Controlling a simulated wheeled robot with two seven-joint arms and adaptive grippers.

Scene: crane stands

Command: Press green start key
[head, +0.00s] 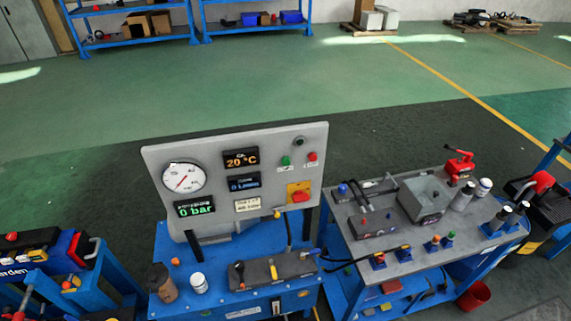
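The green start key (286,161) is a small round green button on the right part of a grey upright control panel (225,150). A red button (312,157) sits just to its right. A larger red button on a yellow plate (299,193) is below them. A round dark knob or lamp (299,142) is above. The panel also carries a dial gauge (184,178) and displays that read 20 °C and 0 bar. Neither of my grippers is in the head view.
The panel stands on a blue bench (240,299) with a brown cup (162,283), a white jar (199,283) and a lever block (272,270). A grey-topped cart (395,263) with fittings stands close on the right. Blue shelves stand far back. Green floor behind is clear.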

